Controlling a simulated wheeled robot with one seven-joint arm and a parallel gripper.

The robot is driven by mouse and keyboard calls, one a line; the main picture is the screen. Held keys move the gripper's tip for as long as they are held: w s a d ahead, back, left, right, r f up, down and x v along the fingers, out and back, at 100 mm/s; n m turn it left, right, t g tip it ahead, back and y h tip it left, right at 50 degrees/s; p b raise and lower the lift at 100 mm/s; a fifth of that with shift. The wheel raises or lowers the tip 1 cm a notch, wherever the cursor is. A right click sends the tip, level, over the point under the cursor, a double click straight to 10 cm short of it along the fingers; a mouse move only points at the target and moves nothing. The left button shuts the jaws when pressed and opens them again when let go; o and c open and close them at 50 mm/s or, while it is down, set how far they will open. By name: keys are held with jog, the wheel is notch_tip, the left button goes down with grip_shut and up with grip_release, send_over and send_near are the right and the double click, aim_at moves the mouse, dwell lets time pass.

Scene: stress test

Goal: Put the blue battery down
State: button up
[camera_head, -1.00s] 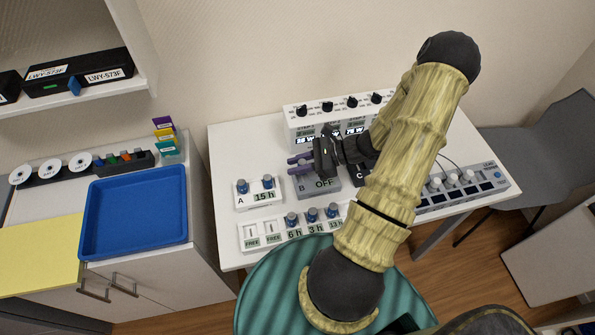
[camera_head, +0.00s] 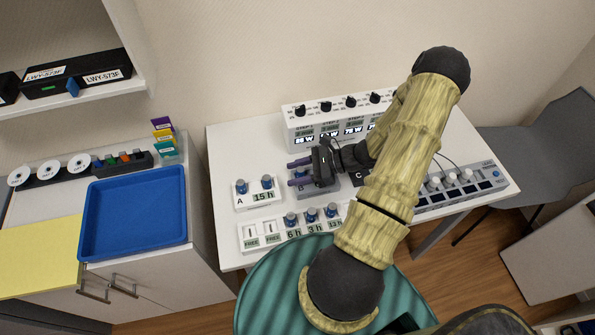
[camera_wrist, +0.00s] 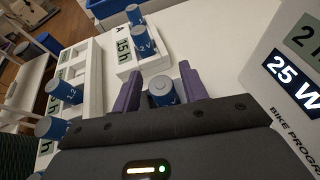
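A blue battery (camera_wrist: 161,93) stands between the purple fingers of my gripper (camera_wrist: 158,80) in the wrist view, with a small gap visible at its left side. Its lower end is hidden by the gripper body. In the head view my gripper (camera_head: 299,173) is over the grey unit B (camera_head: 325,187), its two fingers spread apart. A little of the battery shows blue between them. I cannot see how deep the battery sits in unit B.
White unit A (camera_head: 258,198), marked 15 h, holds two blue batteries just left. A white rack (camera_head: 290,230) with FREE slots and several batteries is in front. The white panel (camera_head: 330,122) with knobs and displays stands behind. A blue tray (camera_head: 135,215) lies far left.

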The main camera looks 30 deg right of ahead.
jog(key=shift+a+r, duration=0.1)
jog(key=shift+r, duration=0.05)
jog(key=b+v, duration=0.1)
jog(key=v, duration=1.1)
jog(key=shift+r, duration=0.1)
jog(key=a+n+g, duration=0.1)
jog(key=a+n, duration=0.1)
jog(key=a+r+n+g+h, duration=0.1)
jog(key=a+g, duration=0.1)
jog(key=a+r+n+g+h, duration=0.1)
jog(key=a+n+g, duration=0.1)
jog(key=shift+w+a+n, duration=0.15)
jog(key=shift+a+n, duration=0.15)
jog(key=s+a+r+n+t+h, duration=0.1)
jog(key=a+r+n+h, duration=0.9)
jog(key=a+n, duration=0.4)
jog(key=r+n, duration=0.1)
jog(key=n, duration=0.3)
jog(key=shift+s+a, duration=0.15)
jog(key=shift+a, duration=0.2)
